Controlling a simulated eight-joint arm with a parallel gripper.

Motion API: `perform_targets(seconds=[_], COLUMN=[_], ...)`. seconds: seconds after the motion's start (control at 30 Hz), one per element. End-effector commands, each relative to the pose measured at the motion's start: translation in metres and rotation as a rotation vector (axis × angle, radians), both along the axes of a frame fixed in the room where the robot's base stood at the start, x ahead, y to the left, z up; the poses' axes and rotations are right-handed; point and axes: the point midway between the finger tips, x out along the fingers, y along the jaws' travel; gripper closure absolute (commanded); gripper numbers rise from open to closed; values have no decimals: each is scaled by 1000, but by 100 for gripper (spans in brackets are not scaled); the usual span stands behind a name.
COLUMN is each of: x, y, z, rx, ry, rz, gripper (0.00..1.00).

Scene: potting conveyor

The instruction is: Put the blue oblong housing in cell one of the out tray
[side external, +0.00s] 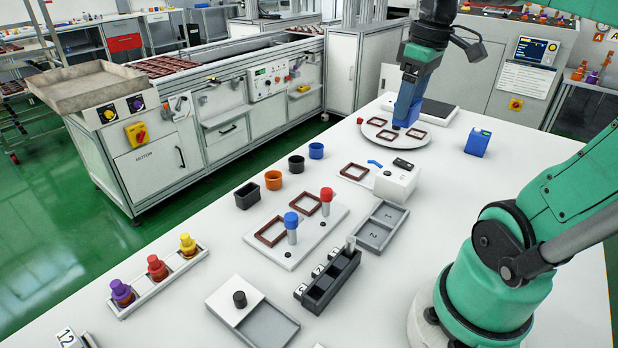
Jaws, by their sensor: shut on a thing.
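My gripper (401,113) is at the back of the table, pointing down over the round white plate (378,139). A small blue piece, taken as the blue oblong housing (396,126), shows at its fingertips. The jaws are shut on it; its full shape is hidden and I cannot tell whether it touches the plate. The grey out tray (404,208) lies mid-table, nearer the camera, with two cells marked 1 and 2. Cell one is the one farther from the camera, and both cells look empty.
Brown frames lie on the round plate. A blue box (477,142) stands to its right. A white device (396,182) stands between plate and tray. A board with blue- and red-topped posts (297,237) and a black rack (328,283) are near the tray. Several cups stand left.

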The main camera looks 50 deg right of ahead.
Motion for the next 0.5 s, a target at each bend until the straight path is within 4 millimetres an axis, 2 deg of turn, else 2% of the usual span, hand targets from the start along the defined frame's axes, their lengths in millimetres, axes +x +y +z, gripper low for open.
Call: perform_targets(seconds=[0.17,0.5], x=[-4,-3], y=[-2,-2], z=[-23,-95], rx=[0,-1], ry=[-1,-1], rz=[1,1], gripper=[85,85])
